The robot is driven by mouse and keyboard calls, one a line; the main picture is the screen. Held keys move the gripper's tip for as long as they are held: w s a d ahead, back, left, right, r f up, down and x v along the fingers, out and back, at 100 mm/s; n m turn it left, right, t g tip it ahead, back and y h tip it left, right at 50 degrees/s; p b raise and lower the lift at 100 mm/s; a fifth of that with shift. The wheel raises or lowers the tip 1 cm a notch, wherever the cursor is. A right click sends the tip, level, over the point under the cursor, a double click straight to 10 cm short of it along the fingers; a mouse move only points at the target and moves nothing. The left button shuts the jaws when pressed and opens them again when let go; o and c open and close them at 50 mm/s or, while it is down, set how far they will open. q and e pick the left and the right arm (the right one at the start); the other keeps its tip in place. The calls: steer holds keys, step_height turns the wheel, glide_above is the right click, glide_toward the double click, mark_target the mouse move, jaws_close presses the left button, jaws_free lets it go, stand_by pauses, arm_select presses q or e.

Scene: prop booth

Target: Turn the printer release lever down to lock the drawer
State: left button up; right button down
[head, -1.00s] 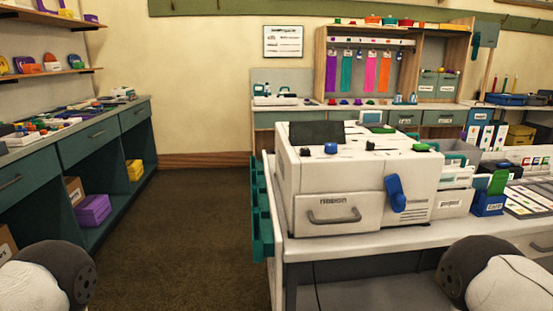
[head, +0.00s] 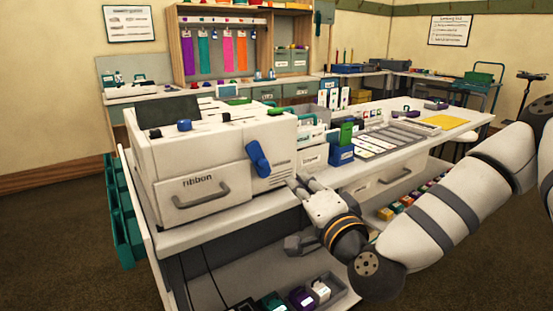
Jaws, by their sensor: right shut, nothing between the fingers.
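The white printer (head: 225,140) stands on the white table. Its drawer (head: 200,192), marked "ribbon", has a grey handle and looks closed or nearly so. The blue release lever (head: 257,160) is on the printer's front, right of the drawer. It slants, with its wider end at lower right. My right gripper (head: 297,183) is shut and empty. In the picture it is just right of and below the lever, near the table's front edge, apart from the lever. My left gripper is out of view.
Cards and a yellow sheet (head: 445,122) lie farther right. A shelf below holds a tray (head: 325,290) of small items. Teal bins hang at the table's left end.

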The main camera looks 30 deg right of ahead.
mark_target(271, 142)
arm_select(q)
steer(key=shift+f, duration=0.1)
arm_select(e)
steer(key=r, duration=0.1)
steer(key=d+r+m+h, duration=0.1)
steer(key=d+r, duration=0.1)
steer(key=shift+r+m+t+h, duration=0.15)
steer(key=shift+m+t+h, duration=0.15)
steer(key=shift+t, duration=0.1)
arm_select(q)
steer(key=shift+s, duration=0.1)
arm_select(e)
steer(key=shift+w, duration=0.15)
